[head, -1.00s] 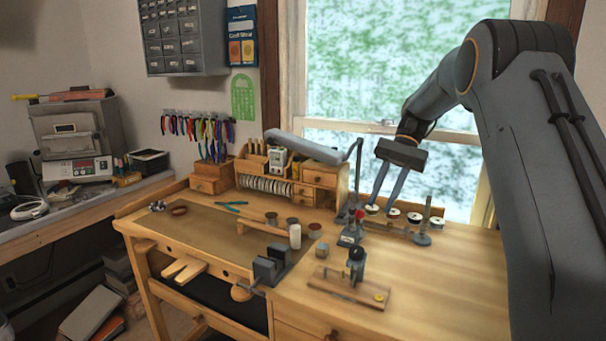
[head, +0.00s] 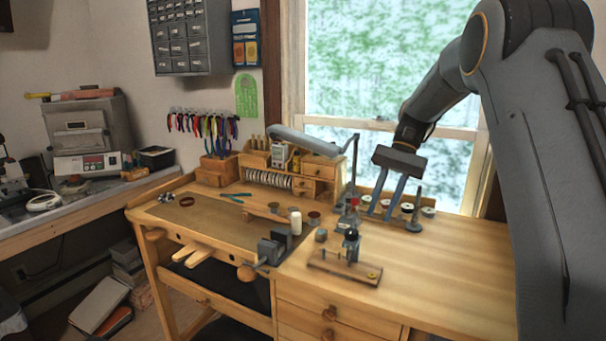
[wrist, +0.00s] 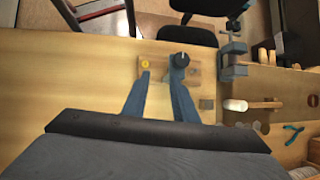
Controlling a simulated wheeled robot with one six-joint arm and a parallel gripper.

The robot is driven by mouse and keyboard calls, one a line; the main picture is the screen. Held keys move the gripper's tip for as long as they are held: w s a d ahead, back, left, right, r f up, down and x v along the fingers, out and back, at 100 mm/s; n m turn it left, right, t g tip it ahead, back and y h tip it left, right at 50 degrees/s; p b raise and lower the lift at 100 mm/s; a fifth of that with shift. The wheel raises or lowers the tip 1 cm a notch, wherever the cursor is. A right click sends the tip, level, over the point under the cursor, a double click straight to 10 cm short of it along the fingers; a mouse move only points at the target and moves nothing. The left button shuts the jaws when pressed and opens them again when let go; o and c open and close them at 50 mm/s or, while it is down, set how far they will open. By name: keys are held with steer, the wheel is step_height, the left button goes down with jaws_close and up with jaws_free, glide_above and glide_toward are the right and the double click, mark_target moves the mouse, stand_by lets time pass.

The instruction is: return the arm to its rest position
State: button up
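My arm rises at the right of the head view and reaches left over the back of the workbench (head: 440,275). My gripper (head: 378,214) hangs down at its end, above the back part of the bench. In the wrist view my gripper (wrist: 158,78) shows two blue-grey fingers spread apart with nothing between them. Beyond the fingertips lies a small wooden board with a dark upright post (wrist: 180,62); the board also shows in the head view (head: 335,268). I cannot tell the exact height of the fingertips above the bench.
Several spools (head: 429,212) and a grey stand (head: 415,215) are close to my fingers. A desk lamp (head: 310,142) and small wooden drawers (head: 318,172) stand to the left. A grey vise (head: 278,248) is at the front edge. The right part of the bench top is clear.

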steer(key=s+f+n+t+h, duration=0.2)
steer(key=s+f, duration=0.4)
steer(key=s, duration=0.6)
steer(key=s+f+n+t+h, duration=0.2)
steer(key=s+f, duration=0.4)
steer(key=s, duration=0.7)
steer(key=shift+a+f+n+t+h+b, duration=0.15)
steer(key=shift+f+n+t+h+b, duration=0.2)
steer(key=shift+n+t, duration=0.6)
steer(key=shift+o, duration=0.8)
steer(key=shift+a, duration=0.1)
